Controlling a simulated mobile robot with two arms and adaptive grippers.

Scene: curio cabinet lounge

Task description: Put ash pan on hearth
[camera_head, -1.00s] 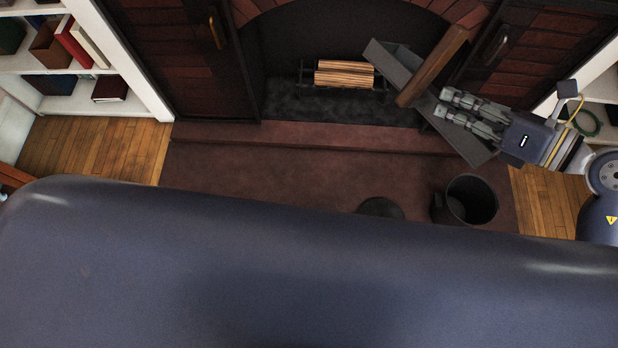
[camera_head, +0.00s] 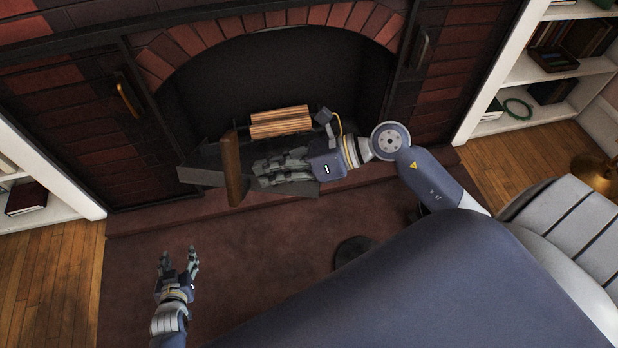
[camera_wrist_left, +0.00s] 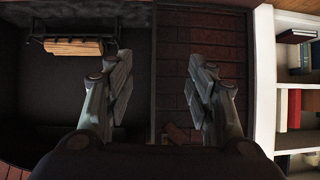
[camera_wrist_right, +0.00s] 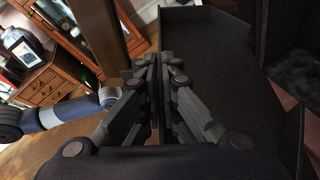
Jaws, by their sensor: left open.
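The ash pan is a dark grey metal tray (camera_head: 200,177) with an upright wooden handle (camera_head: 231,170). It is in front of the firebox, over the reddish-brown hearth (camera_head: 260,240); whether it touches the hearth edge is unclear. My right gripper (camera_head: 258,175) is shut on the pan's thin wall, just right of the handle. In the right wrist view the fingers (camera_wrist_right: 157,80) meet at this wall, with the tray (camera_wrist_right: 215,60) to the right. My left gripper (camera_head: 180,260) is open and empty above the hearth's left part, apart from the pan.
Logs (camera_head: 281,121) lie on a grate in the firebox. A dark round object (camera_head: 352,250) stands on the hearth, partly hidden by my body. Open fireplace doors flank the firebox, with white bookshelves (camera_head: 545,70) beyond. The hearth's left and middle are clear.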

